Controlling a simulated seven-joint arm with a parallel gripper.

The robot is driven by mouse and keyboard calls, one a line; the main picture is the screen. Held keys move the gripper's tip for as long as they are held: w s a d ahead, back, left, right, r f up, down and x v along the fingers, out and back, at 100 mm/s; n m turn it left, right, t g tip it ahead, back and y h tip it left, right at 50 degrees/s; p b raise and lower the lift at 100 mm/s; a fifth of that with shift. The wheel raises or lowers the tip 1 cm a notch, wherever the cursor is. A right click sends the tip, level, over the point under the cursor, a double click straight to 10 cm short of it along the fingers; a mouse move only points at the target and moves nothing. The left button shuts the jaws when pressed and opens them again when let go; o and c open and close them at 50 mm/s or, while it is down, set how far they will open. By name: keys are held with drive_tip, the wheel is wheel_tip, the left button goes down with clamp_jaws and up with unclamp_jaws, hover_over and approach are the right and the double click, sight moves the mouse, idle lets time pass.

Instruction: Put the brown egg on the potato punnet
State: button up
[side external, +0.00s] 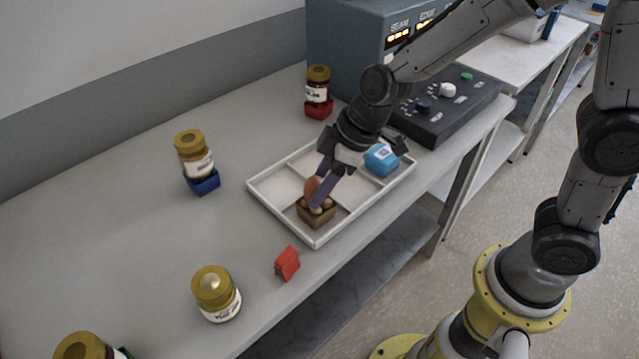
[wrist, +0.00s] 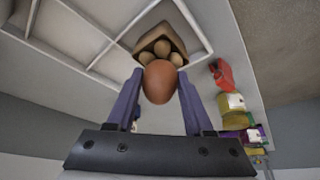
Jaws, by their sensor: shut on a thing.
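The brown egg (wrist: 159,82) is between the two fingers of my gripper (wrist: 158,100) in the wrist view. In the side view my gripper (side external: 319,188) is shut on the egg (side external: 312,186), which is partly hidden by a finger. The potato punnet (side external: 316,214) is a small brown box with several pale potatoes in it. It stands in the front compartment of the white divided tray. The egg is at or just above the potatoes; I cannot tell whether it touches them. The punnet (wrist: 141,44) also shows just beyond the egg in the wrist view.
The white tray (side external: 270,204) also holds a blue item (side external: 381,160). Jars with gold lids (side external: 193,153) stand on the bench, some at coloured blocks. A red object (side external: 287,263) lies near the front edge. A dark control panel (side external: 445,105) stands behind right.

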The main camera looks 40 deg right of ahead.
drive_tip(key=shift+f, duration=0.15)
drive_tip(key=o, duration=1)
drive_tip(key=v, duration=1.2)
drive_tip(key=s+d+m+h, duration=0.1)
drive_tip(key=s+d+m, duration=0.2)
drive_tip(key=s+d, duration=0.1)
drive_tip(key=s+d+m+t+h, duration=0.1)
drive_tip(key=s+d+m, duration=0.2)
drive_tip(key=s, duration=0.3)
drive_tip(key=s+d+r+m+t+h, duration=0.1)
drive_tip(key=s+d+m, duration=0.2)
drive_tip(key=s+d, duration=0.2)
drive_tip(key=shift+s+d+r, duration=0.1)
drive_tip(key=shift+s+d, duration=0.2)
drive_tip(key=shift+s, duration=0.05)
